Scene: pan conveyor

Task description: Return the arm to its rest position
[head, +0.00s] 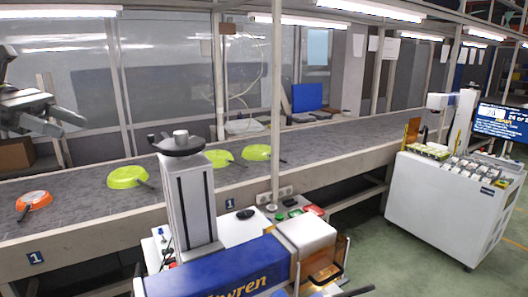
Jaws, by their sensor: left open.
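My left gripper (74,125) is at the upper left of the head view, high above the far-left stretch of the conveyor. Its two grey fingers point right and are apart, with nothing between them. On the grey conveyor belt (80,205) below lie an orange pan (34,199) at the far left and a larger lime-green pan (127,177) to its right. Two more green pans, one at mid-belt (218,158) and one farther along (257,152), lie beyond. The gripper touches none of them. My right gripper is not in view.
A white cabinet (440,215) with small packed items on top stands at the right, beside a lit screen (500,122). A thin upright post (276,100) rises at the conveyor's front edge. A cardboard box (15,154) sits behind the belt. Green floor is open at the right.

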